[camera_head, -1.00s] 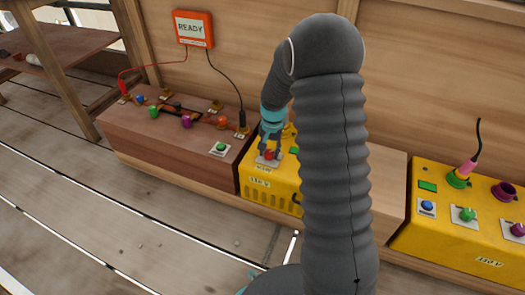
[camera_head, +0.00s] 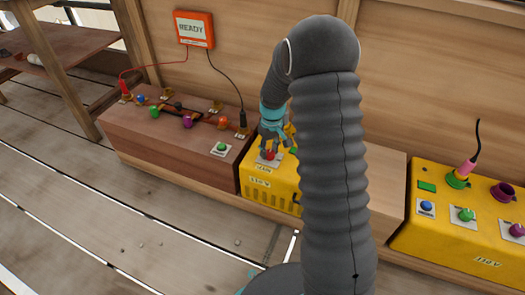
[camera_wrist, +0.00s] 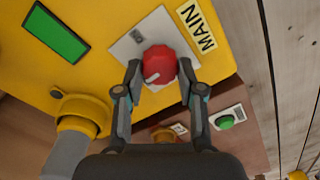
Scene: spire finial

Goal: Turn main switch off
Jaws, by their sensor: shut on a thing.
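The main switch is a red knob (camera_wrist: 160,66) with a white pointer mark, on a grey plate beside a "MAIN" label (camera_wrist: 196,29) in the wrist view. It sits on top of a yellow box (camera_wrist: 96,20). In the head view the red knob (camera_head: 268,156) shows on the yellow box (camera_head: 270,187), partly behind my arm. My gripper (camera_wrist: 159,72) is shut on the knob, one finger on each side. It also shows in the head view (camera_head: 270,145), just above the knob.
A green rectangular panel (camera_wrist: 55,34) and a yellow socket (camera_wrist: 85,113) with a grey plug are near the knob. A brown box (camera_head: 165,135) with coloured knobs stands left, below a "READY" sign (camera_head: 194,29). Another yellow box (camera_head: 450,240) stands right.

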